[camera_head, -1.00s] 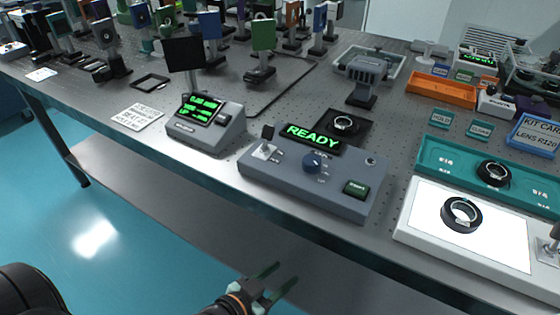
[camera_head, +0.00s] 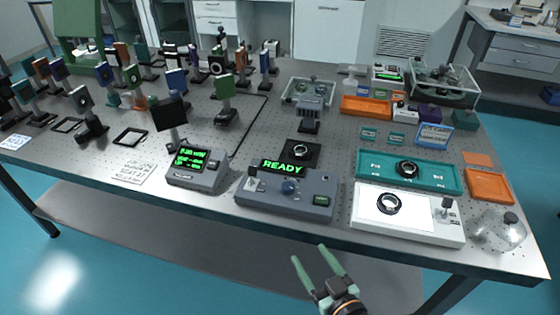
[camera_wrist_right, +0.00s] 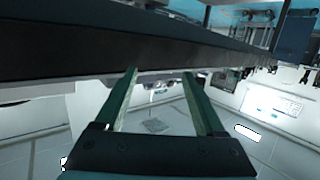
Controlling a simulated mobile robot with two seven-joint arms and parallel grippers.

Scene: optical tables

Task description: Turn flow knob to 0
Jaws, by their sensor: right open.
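The flow knob is a blue round knob (camera_head: 289,187) on the top of a grey control box (camera_head: 262,204) near the table's front edge. The box also carries a green lit READY display (camera_head: 284,167), a toggle switch at its left and a green button (camera_head: 321,201). The knob's pointer setting is too small to read. My right gripper (camera_head: 309,256) has green fingers spread apart and empty, in front of the table edge and below the box. In the right wrist view the open fingers (camera_wrist_right: 160,75) point toward the dark table edge; the knob is not seen there. My left gripper is not in view.
A grey meter box (camera_head: 197,169) stands left of the control box. A white lit panel (camera_head: 408,212) with a dark ring stands to its right, before a teal tray (camera_head: 437,179). Optical mounts crowd the back left. The table's front edge (camera_head: 330,224) lies between gripper and box.

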